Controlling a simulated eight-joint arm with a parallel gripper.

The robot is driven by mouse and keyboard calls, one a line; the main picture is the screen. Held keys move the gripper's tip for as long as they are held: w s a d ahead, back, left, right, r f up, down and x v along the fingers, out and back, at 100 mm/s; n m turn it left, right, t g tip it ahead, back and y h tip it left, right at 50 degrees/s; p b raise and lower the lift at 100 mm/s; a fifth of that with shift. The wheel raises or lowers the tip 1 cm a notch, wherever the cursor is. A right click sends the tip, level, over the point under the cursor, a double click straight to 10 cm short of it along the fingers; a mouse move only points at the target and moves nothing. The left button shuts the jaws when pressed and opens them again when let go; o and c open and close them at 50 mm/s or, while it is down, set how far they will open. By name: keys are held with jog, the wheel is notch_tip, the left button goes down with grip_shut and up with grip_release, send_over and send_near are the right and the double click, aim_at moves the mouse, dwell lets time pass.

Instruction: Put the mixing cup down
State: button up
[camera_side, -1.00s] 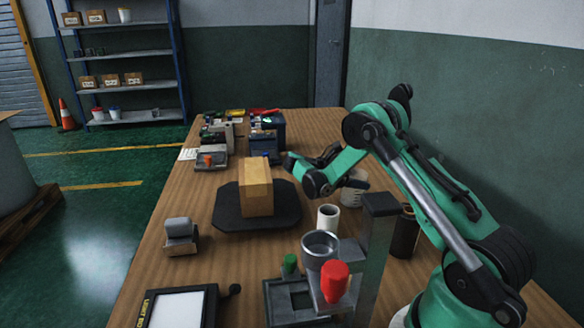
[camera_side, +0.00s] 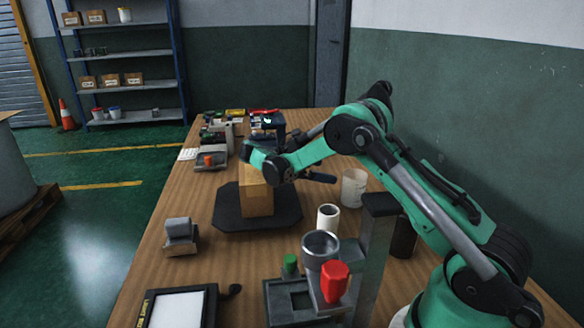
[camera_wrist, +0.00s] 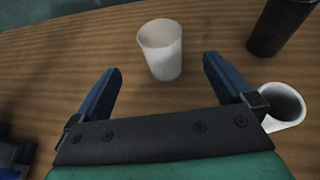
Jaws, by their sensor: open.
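The mixing cup, a pale translucent cup (camera_side: 354,188), stands upright on the wooden table right of the cardboard box. In the wrist view the cup (camera_wrist: 160,52) stands ahead of the fingers, with clear table between it and the jaws. My gripper (camera_side: 322,177) is open and empty, left of the cup and apart from it in the side view. In the wrist view both fingers of my gripper (camera_wrist: 162,76) are spread wide with nothing between them.
A white cylinder (camera_side: 328,218) and a dark cylinder (camera_side: 403,238) stand near the cup. A cardboard box (camera_side: 256,198) sits on a black plate (camera_side: 228,212). A stand with a metal cup (camera_side: 320,247) and red knob (camera_side: 334,281) is in front.

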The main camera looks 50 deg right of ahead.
jog(key=a+r+m+t+y, duration=0.2)
jog(key=a+r+t+y, duration=0.1)
jog(key=a+r+t, duration=0.45)
jog(key=s+a+m+t+y, duration=0.2)
jog(key=a, duration=0.3)
jog(key=s+a+f+m+t+y, duration=0.1)
jog(key=s+a+m+t+y, duration=0.1)
jog(key=a+m+t+y, duration=0.1)
jog(key=s+a+f+m+t+y, duration=0.1)
jog(key=s+a+m+t+y, duration=0.1)
jog(key=a, duration=0.4)
jog(key=shift+s+a+f+m+t+y, duration=0.25)
jog(key=shift+s+m+t+y, duration=0.2)
jog(key=shift+m, duration=0.25)
